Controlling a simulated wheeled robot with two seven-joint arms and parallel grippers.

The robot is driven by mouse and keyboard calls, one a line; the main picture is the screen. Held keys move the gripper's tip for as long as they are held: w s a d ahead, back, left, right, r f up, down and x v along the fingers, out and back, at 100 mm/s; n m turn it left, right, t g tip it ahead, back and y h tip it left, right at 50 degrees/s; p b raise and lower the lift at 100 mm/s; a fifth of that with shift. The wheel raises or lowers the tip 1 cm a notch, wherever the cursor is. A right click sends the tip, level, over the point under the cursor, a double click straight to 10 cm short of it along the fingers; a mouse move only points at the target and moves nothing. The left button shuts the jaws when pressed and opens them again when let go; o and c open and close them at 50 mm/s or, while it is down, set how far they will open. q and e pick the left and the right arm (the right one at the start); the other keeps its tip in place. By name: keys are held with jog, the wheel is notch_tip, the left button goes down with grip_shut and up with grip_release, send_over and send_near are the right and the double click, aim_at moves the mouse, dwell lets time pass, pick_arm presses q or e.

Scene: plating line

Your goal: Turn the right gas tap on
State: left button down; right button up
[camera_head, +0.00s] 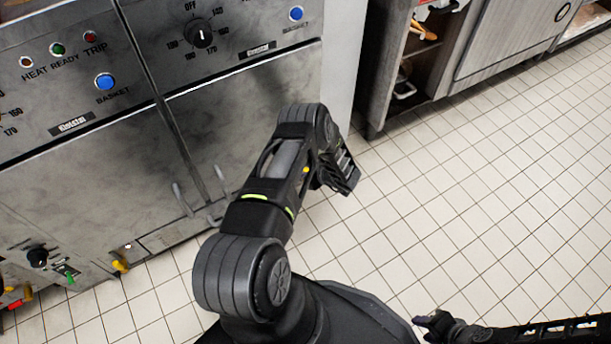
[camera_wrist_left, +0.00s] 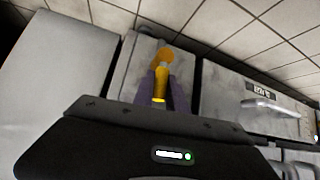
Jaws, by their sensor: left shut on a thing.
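In the left wrist view, a gas tap with a yellow-orange handle (camera_wrist_left: 161,80) stands on a grey panel. My left gripper (camera_wrist_left: 160,92) has its two purple fingers on either side of the handle and is shut on it.
The steel fryer front (camera_head: 270,95) carries a dial (camera_head: 200,33) and blue basket buttons. Another yellow tap (camera_head: 121,266) sits low on the left, near a black knob (camera_head: 37,257). A shelf cabinet (camera_head: 420,60) stands at the back right. Tiled floor on the right is clear.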

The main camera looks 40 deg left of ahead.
dwell(0.5)
pick_arm(q)
jog(key=c, duration=1.3)
grip_release()
jog(key=shift+c, duration=0.2)
jog(key=p+v, duration=0.2)
jog(key=v, duration=0.5)
jog(key=shift+d+r+p, duration=0.3)
jog(key=shift+d+p, duration=0.05)
jog(key=shift+w, duration=0.1)
